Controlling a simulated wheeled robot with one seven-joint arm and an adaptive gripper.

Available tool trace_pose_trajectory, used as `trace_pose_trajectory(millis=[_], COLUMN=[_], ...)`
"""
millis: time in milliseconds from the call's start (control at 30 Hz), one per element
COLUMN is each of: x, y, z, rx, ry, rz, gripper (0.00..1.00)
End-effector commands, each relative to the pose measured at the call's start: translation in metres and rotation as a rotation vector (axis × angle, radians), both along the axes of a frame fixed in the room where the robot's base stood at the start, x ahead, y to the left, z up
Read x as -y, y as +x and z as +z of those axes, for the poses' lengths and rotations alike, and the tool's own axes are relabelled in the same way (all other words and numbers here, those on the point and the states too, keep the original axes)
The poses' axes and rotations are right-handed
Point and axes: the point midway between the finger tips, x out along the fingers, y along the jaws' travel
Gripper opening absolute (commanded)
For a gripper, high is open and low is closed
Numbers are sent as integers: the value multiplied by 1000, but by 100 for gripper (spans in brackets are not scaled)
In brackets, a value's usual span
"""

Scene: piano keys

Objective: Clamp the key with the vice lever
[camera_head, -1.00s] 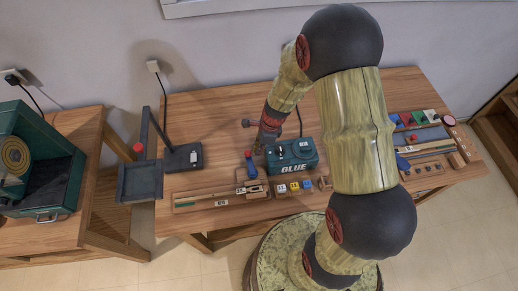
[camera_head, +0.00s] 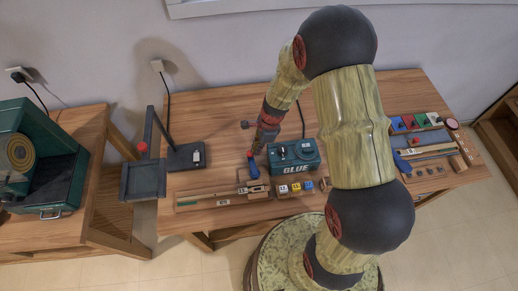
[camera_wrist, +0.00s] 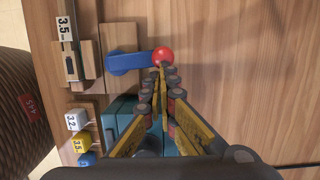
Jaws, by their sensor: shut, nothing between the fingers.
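The vice lever is a blue bar with a red ball end, pointing right in the wrist view (camera_wrist: 125,62) and standing on a wooden block; it also shows in the head view (camera_head: 252,168). Its red ball (camera_wrist: 162,57) lies right at my fingertips. My gripper (camera_wrist: 163,72) is shut and empty, with its tips beside the ball; I cannot tell whether they touch it. The piano key (camera_wrist: 69,58), a pale strip, lies in a wooden holder left of the lever, near a label reading 3.5. My arm hides part of the bench in the head view.
The green glue box (camera_head: 292,157) stands close to the right of the lever. Several small numbered blocks (camera_head: 295,188) lie in front of it. A dark stand with a tray (camera_head: 143,180) is at the left. Coloured parts and tools lie at the right end of the bench (camera_head: 225,118).

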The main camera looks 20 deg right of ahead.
Motion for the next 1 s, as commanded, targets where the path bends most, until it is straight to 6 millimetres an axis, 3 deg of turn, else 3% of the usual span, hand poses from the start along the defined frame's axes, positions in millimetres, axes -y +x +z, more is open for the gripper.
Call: trace_pose_trajectory(millis=[367,1000], x=[-10,-45], y=[4,9], z=[0,0], rx=[-1,-2], ry=[0,1], rz=[141,597], gripper=[0,0])
